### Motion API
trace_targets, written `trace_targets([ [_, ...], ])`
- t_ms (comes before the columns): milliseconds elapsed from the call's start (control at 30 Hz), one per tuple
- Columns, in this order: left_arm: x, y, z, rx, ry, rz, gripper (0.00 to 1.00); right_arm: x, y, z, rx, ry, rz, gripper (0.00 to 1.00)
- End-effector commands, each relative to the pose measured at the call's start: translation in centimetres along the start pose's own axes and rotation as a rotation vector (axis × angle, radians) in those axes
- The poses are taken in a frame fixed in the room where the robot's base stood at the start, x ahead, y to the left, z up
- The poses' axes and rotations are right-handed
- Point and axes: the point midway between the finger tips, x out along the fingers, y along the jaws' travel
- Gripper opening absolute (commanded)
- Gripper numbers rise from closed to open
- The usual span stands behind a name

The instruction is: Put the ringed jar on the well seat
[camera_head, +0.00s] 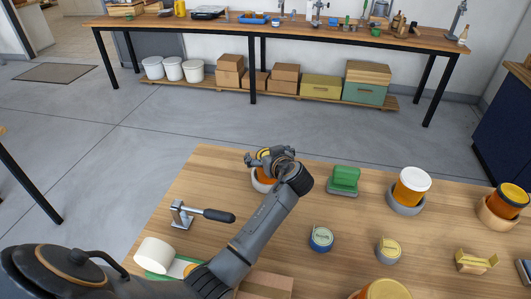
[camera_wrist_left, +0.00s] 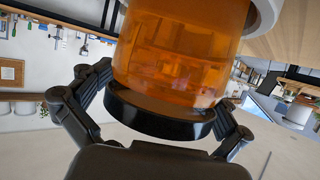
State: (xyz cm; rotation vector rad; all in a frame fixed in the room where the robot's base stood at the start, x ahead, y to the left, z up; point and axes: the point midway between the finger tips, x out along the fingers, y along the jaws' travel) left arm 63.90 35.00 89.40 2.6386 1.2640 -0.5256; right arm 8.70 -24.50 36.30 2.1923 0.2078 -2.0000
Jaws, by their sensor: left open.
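My left gripper (camera_head: 270,157) is open at the far left of the near table, around the black-lidded top of an amber jar (camera_head: 266,175). That jar stands in a pale round seat (camera_head: 260,184), mostly hidden by my gripper. In the left wrist view the amber jar (camera_wrist_left: 182,55) and its black lid (camera_wrist_left: 160,117) are between the spread fingers of the gripper (camera_wrist_left: 150,115). Another amber jar (camera_head: 513,197) with a black lid and yellow ring stands in a tan seat (camera_head: 495,213) at the right. A white-lidded jar (camera_head: 411,187) stands in a grey seat (camera_head: 405,201). My right gripper is not in view.
A green block (camera_head: 345,180) stands right of my left gripper.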

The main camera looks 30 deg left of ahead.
Motion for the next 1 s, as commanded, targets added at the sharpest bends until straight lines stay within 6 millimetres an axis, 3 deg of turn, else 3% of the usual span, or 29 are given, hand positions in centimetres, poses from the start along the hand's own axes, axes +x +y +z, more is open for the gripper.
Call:
trace_targets([
  [233,-1.1,0.1,-0.2,-0.001,-0.001,0.003,0.99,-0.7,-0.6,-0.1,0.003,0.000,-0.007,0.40],
  [467,-5.6,0.1,-0.4,-0.001,-0.003,0.003,0.99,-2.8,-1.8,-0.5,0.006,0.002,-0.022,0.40],
  [700,-10.2,0.1,-0.2,-0.001,-0.002,0.003,0.99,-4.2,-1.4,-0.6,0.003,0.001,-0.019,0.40],
  [1000,-12.1,0.0,-0.1,-0.001,0.001,-0.001,0.99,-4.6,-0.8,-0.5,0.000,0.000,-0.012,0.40],
])
